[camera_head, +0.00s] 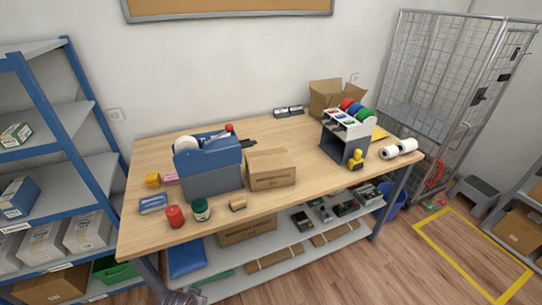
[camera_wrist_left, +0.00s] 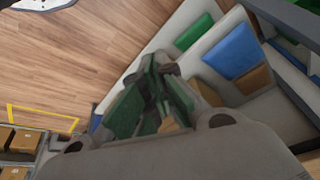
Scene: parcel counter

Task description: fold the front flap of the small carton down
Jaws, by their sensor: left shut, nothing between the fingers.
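A small brown carton (camera_head: 270,170) stands on the packing table, just right of the blue and grey dispenser; its top looks flat, and I cannot make out separate flaps at this size. A second brown carton (camera_head: 326,104) with raised flaps stands at the table's back right. My left gripper shows in the left wrist view (camera_wrist_left: 155,95), its green-padded fingers closed and empty, with floor and a low shelf behind it. It is away from both cartons. My right gripper is in neither view.
The table (camera_head: 300,190) holds a blue and grey dispenser (camera_head: 210,175), a red jar (camera_head: 175,216), a dark green jar (camera_head: 201,210) and a tape rack (camera_head: 346,135). A wire cage (camera_head: 440,75) stands at right, blue shelving (camera_head: 50,165) at left.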

